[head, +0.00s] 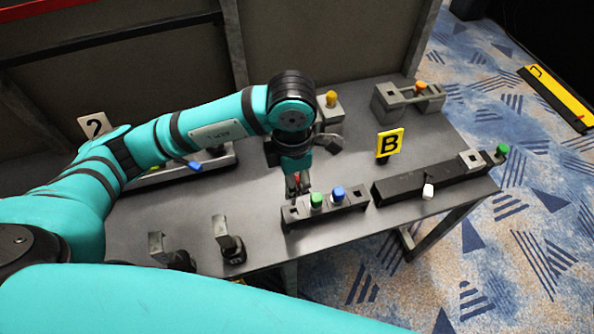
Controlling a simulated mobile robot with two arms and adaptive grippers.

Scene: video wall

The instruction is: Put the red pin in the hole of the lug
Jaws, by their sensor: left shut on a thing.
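My left gripper (298,191) points down over the middle of the table, at the back left end of a dark rack. It is shut on the red pin (297,179), of which only a small red part shows between the fingers. The rack (348,205) holds a green-topped pin (316,200) and a blue-topped pin (338,193), and its left end has an empty square hole (294,211). Which part is the lug I cannot tell for sure; a grey block with a square opening (470,158) sits on a long dark bar (408,188). My right gripper is not in view.
A yellow B sign (389,143) stands behind the bar. Two upright brackets (221,231) (157,247) stand at the front left. The table (345,160) is bare between the rack and the sign.

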